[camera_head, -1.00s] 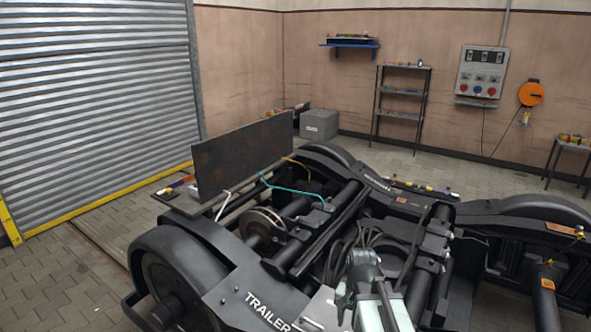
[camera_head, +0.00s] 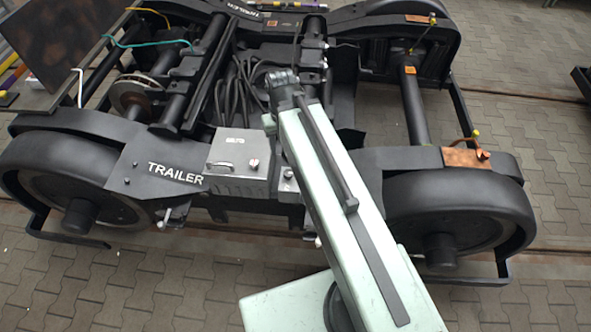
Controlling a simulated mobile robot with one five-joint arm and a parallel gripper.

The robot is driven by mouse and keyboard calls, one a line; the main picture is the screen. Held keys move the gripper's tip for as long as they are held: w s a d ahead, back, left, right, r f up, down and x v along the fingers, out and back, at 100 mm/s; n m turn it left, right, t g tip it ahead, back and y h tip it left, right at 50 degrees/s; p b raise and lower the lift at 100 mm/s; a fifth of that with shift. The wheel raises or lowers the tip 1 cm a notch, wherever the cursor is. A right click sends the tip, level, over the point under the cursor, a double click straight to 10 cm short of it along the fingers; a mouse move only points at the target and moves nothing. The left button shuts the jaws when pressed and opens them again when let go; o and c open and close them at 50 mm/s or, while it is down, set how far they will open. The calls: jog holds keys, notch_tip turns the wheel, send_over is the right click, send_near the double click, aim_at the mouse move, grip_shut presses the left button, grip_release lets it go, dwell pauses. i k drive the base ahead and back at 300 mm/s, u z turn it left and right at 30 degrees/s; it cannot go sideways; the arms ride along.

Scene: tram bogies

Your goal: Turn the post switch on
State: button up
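I cannot tell which of these is the post switch, or how either is set. The grey end of my arm with my gripper (camera_head: 283,84) is above the bogie's middle, beyond the boxes and apart from them in the picture. Its fingers cannot be made out.
The black bogie frame (camera_head: 90,137) spans the view, with wheels at both sides. Black cables (camera_head: 243,90) lie in its middle. A copper-coloured plate (camera_head: 466,157) is on the right wheel's cover. The paved floor (camera_head: 150,290) in front is clear.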

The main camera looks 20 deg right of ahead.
aim_at(288, 175)
jog(key=z, duration=0.05)
jog(key=k, duration=0.5)
jog(key=u, duration=1.6)
jog(key=i, duration=0.25)
jog(key=u, duration=0.05)
